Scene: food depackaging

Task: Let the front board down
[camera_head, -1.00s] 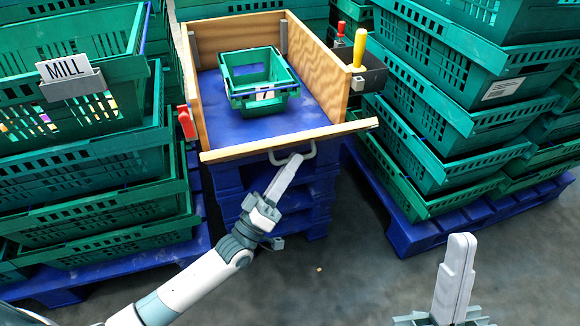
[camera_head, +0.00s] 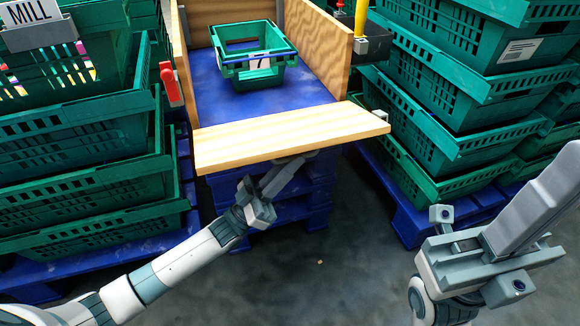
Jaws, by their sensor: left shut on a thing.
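The front board (camera_head: 290,138) is a pale wooden panel at the near end of a wooden-sided box. It leans outward, with its broad inner face turned up toward me. My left gripper (camera_head: 283,176) reaches under the board's near edge from below. It is shut on the board's handle, which is mostly hidden beneath the board. My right gripper (camera_head: 535,210) is at the lower right, close to the camera and away from the board. Its fingers overlap in this view, so I cannot tell whether they are open.
A small green crate (camera_head: 254,78) sits on the box's blue floor (camera_head: 210,100). A red latch (camera_head: 171,84) is at the left. A dark box (camera_head: 375,46) with a yellow handle is at the right. Stacked green crates on blue pallets flank both sides. Grey floor (camera_head: 330,265) lies clear in front.

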